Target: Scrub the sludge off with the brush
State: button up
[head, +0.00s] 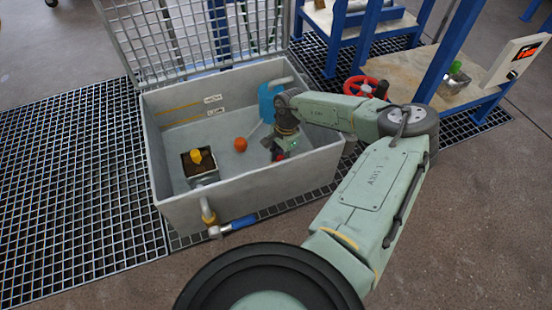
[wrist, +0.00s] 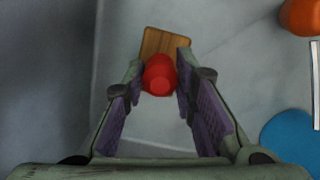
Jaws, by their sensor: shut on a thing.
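My gripper (head: 281,150) reaches down into the open grey tank (head: 250,187), near its right front side. In the wrist view its two fingers (wrist: 160,85) are shut on the red grip of the brush (wrist: 160,76). The brush's wooden block (wrist: 166,43) shows just beyond the fingertips; its bristles are hidden. I cannot make out sludge for certain; a small square box (head: 205,178) at the tank's left holds dark brown matter and a yellow thing (head: 196,156).
An orange ball (head: 240,144) lies on the tank floor, left of my gripper. A blue object (head: 268,100) stands at the back right inside. The mesh lid (head: 190,40) is raised behind. A red handwheel (head: 362,86) is at right.

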jog(key=shift+w+d, duration=0.25)
jog(key=shift+d, duration=0.45)
jog(key=shift+w+d, duration=0.25)
jog(key=shift+d, duration=0.45)
jog(key=shift+s+a+r+p, duration=0.1)
jog(key=shift+s+a+p, duration=0.2)
jog(key=shift+a, duration=0.4)
jog(key=shift+s+a+p, duration=0.2)
jog(key=shift+a+p, duration=0.05)
jog(key=shift+a, duration=0.5)
jog(key=shift+s+a+r+p, duration=0.1)
jog(key=shift+s+a+p, duration=0.2)
jog(key=shift+a, duration=0.4)
jog(key=shift+s+a+f+p, duration=0.15)
jog(key=shift+a+p, duration=0.05)
jog(key=shift+a, duration=0.4)
jog(key=shift+s+a+f+p, duration=0.1)
jog(key=shift+s+a+p, duration=0.05)
jog(key=shift+a, duration=0.45)
